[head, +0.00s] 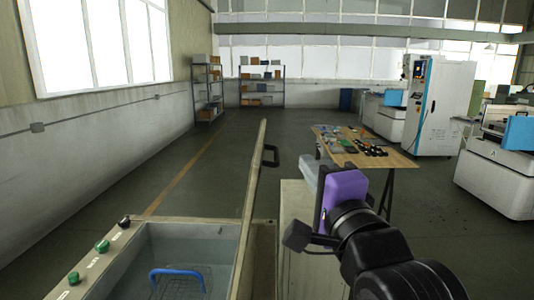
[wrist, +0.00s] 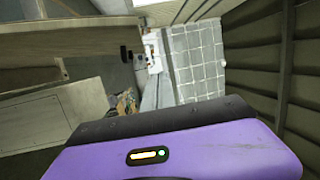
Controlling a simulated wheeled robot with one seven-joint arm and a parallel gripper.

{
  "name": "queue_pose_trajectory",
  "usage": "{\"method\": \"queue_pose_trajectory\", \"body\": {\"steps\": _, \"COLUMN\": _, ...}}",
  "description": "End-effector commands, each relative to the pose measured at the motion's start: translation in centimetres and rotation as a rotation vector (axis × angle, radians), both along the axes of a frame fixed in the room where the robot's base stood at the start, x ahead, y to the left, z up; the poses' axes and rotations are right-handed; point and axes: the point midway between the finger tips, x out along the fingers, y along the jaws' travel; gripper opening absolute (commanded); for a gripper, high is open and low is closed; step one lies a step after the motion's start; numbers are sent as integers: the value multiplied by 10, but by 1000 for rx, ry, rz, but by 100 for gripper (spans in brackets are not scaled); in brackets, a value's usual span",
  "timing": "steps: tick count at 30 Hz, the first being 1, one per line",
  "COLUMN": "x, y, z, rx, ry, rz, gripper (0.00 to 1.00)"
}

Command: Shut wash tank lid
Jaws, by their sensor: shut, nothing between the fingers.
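The wash tank (head: 190,228) is at the lower left in the head view, open at the top. A basket with a blue handle (head: 178,272) sits inside it. The lid (head: 252,185) stands raised, nearly upright, along the tank's right side, seen almost edge-on. Its dark handle (head: 272,155) sticks out to the right near the top. My gripper (head: 343,190), purple and black, is to the right of the lid and apart from it, lower than the handle. It is shut and empty; its fingertips are not clear. Its purple body (wrist: 170,150) fills the bottom of the wrist view.
A panel with green knobs (head: 102,246) runs along the tank's left edge. A pale cabinet (head: 298,235) stands right of the lid, below my gripper. A wooden table (head: 385,155) with small parts is beyond, and white machines (head: 440,105) are at right. Open floor lies ahead.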

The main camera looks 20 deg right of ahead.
Motion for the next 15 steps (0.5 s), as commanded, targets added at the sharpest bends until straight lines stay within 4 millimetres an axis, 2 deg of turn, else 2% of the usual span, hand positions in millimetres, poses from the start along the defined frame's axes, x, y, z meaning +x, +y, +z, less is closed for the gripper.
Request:
{"method": "queue_pose_trajectory", "body": {"steps": 3, "x": 2, "y": -1, "z": -20, "rx": 124, "ry": 70, "rz": 11, "gripper": 0}}
{"method": "queue_pose_trajectory", "body": {"steps": 6, "x": 3, "y": -1, "z": -28, "rx": 192, "ry": 96, "rz": 16, "gripper": 0}}
{"method": "queue_pose_trajectory", "body": {"steps": 11, "x": 9, "y": -1, "z": -28, "rx": 227, "ry": 98, "rz": 18, "gripper": 0}}
{"method": "queue_pose_trajectory", "body": {"steps": 15, "x": 26, "y": -3, "z": -26, "rx": 226, "ry": 98, "rz": 17, "gripper": 0}}
